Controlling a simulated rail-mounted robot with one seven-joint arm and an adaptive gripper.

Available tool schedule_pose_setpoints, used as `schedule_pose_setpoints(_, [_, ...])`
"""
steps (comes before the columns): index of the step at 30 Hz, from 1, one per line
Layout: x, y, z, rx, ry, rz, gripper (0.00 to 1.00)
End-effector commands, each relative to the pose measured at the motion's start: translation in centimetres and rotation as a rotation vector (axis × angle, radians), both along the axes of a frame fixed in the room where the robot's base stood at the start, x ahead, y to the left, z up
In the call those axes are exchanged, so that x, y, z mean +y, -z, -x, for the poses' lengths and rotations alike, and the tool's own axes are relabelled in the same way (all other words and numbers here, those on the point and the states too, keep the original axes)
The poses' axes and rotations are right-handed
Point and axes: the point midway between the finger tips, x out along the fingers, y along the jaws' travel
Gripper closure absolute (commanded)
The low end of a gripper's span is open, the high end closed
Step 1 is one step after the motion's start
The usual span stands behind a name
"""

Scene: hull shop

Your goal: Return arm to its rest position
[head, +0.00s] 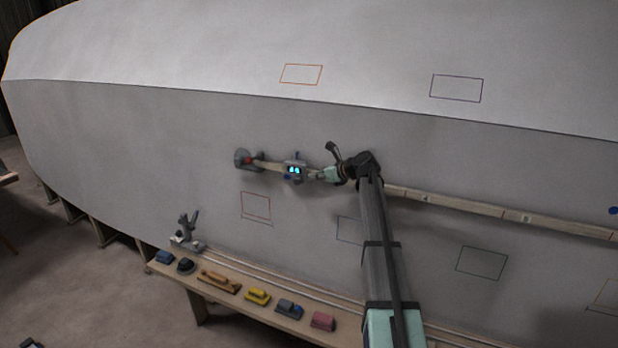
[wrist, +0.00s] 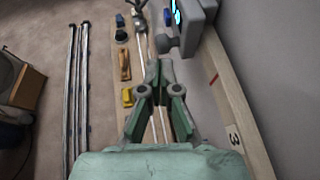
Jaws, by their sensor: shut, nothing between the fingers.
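My gripper (head: 318,176) is in front of the hull (head: 180,130), near the middle of the head view, just right of a small grey device with two lit cyan spots (head: 294,171). In the wrist view my gripper (wrist: 160,68) has its grey-green fingers brought together, with nothing between them. The grey device also shows at the top of the wrist view (wrist: 196,28), beyond and right of the fingertips, apart from them in that picture. My arm reaches up from the lower right of the head view and hides part of the hull and batten.
A wooden batten (head: 455,203) runs along the hull, with a grey round fitting (head: 242,158) at its left end. Below, a bench (head: 200,290) carries several coloured blocks, including a yellow one (head: 257,296), and a grey clamp-like piece (head: 187,229).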

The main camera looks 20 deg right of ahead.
Motion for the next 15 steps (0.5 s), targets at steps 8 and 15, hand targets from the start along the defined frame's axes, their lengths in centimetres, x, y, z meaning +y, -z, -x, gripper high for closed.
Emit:
schedule_pose_setpoints(8, [-3.1, -1.9, 4.3, -0.001, 0.004, 0.001, 1.0])
schedule_pose_setpoints(15, [-4.4, -3.2, 6.1, 0.001, 0.001, 0.001, 1.0])
